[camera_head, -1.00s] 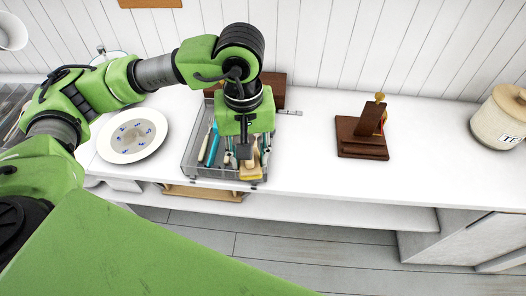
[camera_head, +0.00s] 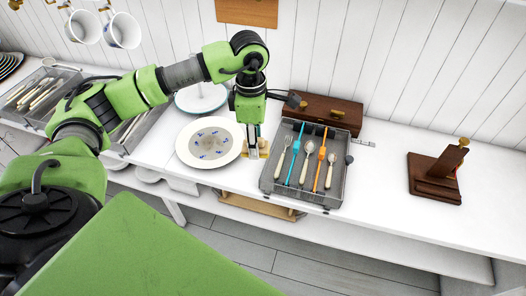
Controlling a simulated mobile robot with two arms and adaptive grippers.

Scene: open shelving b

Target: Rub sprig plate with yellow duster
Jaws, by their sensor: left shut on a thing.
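The sprig plate (camera_head: 184,150) is white with small blue sprigs and a grey-brown patch in its middle. It lies on the white counter, left of the cutlery tray. My left gripper (camera_head: 253,147) points down just right of the plate and is shut on the yellow duster (camera_head: 247,153). The duster shows only as a small yellowish and pale piece beneath the fingers, partly hidden by them. It is close to the plate's right rim; I cannot tell whether they touch. My right gripper is not in view.
A grey mesh tray (camera_head: 267,186) with several cutlery pieces stands right of the gripper. A brown wooden box (camera_head: 335,113) is behind it. A dark wooden holder (camera_head: 433,187) stands at right. The counter between tray and holder is clear.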

